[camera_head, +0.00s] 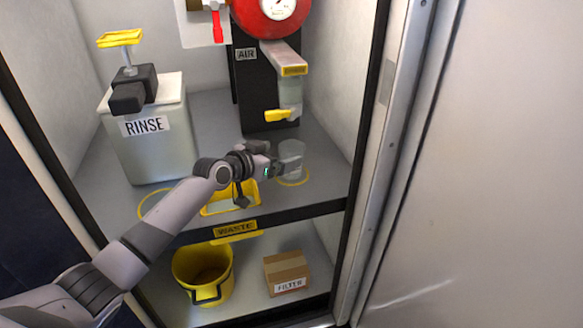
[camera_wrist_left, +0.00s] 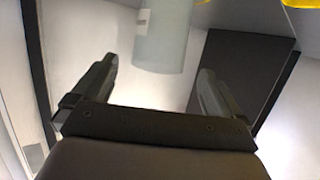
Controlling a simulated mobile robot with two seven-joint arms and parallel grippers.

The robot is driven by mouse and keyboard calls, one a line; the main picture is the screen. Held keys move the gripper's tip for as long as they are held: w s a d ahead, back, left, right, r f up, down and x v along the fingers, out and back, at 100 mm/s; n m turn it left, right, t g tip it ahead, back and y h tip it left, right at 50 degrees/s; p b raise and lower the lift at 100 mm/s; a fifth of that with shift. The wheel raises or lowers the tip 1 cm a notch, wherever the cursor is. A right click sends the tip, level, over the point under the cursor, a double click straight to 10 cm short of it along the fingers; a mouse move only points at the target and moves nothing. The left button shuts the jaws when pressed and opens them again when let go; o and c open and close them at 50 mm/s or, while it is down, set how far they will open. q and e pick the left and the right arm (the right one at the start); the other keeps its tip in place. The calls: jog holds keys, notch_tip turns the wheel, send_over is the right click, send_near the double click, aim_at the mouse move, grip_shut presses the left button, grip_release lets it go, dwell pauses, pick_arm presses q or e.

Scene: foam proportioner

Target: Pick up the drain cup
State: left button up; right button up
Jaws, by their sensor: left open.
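The drain cup (camera_head: 292,152) is a clear, pale cup standing upright on the shelf within a yellow ring, below the air unit. My left gripper (camera_head: 281,167) reaches in from the left, close beside the cup and overlapping its lower left side in the head view. In the left wrist view, which appears upside down, the cup (camera_wrist_left: 163,40) lies ahead between the two open fingers (camera_wrist_left: 158,85), with space on both sides. The fingers do not visibly touch it. My right gripper is not in view.
A grey RINSE container (camera_head: 152,150) stands on the left of the shelf. The black AIR panel (camera_head: 249,85) carries a red gauge unit and hanging bowl (camera_head: 290,95) above the cup. A yellow bucket (camera_head: 203,270) and FILTER box (camera_head: 286,270) are below.

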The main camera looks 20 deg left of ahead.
aim_at(299, 148)
pick_arm(q)
jog(key=b+x, duration=0.2)
jog(key=x, duration=0.3)
jog(key=shift+s+d, duration=0.1)
jog(key=shift+w+d+f+b, duration=0.1)
jog(key=shift+w+d+b, duration=0.05)
jog(key=shift+w+b, duration=0.2)
jog(key=shift+w, duration=0.1)
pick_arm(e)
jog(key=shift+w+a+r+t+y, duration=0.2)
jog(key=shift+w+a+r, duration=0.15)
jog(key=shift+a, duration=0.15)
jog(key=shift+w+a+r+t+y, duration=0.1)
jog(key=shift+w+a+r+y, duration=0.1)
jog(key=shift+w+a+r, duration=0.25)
pick_arm(q)
jog(key=c, duration=1)
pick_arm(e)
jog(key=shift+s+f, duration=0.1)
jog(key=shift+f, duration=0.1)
